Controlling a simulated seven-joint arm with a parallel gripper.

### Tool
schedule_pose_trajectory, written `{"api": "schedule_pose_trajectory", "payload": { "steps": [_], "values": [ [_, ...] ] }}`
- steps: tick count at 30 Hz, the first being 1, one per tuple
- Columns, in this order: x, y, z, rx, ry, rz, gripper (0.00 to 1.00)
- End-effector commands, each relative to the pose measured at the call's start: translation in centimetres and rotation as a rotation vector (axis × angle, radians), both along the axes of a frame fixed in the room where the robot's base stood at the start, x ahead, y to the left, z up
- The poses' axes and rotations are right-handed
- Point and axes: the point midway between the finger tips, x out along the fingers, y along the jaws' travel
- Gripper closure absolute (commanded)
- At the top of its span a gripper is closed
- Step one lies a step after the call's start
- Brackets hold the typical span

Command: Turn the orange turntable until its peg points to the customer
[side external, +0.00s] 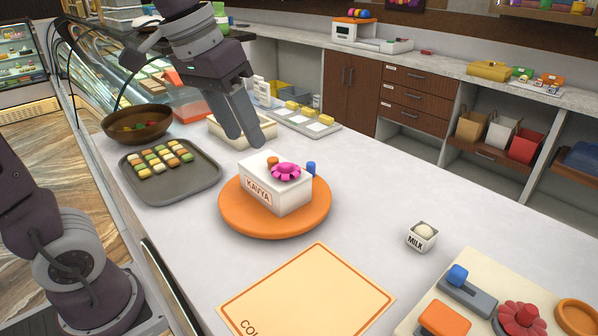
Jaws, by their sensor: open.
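The orange turntable (238,222) lies on the white counter, in the middle of the side view. A white block-shaped cake (283,198) lettered "KAVYA" sits on it, with a pink flower (286,171) and a small orange piece (272,161) on top. A blue peg (311,168) stands upright at the far right side of the turntable, its lower part hidden by the cake. My gripper (247,140) is open and empty, pointing down above and behind the cake's left side. It appears apart from the cake and the peg.
A dark tray of sweets (195,187) and a brown bowl (160,122) stand left. A cream tray (213,125) lies behind the gripper. A printed card (320,290) lies in front, a milk cube (422,237) right, and a board with fixtures (455,265) front right.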

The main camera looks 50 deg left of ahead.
Motion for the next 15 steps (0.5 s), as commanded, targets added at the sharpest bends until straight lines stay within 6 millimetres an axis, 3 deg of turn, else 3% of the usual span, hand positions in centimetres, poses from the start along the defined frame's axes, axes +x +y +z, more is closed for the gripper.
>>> {"api": "schedule_pose_trajectory", "payload": {
  "steps": [1,3,7,10,15],
  "values": [
    [3.7,1.1,-0.1,-0.01,0.048,0.025,0.57],
    [8.7,2.9,-0.9,-0.018,0.108,0.051,0.57],
    [16.6,5.9,-4.9,0.001,0.211,0.075,0.57],
    [20.4,7.5,-8.5,0.029,0.273,0.068,0.57],
    [22.9,8.5,-12.1,0.058,0.324,0.049,0.57]
  ]
}}
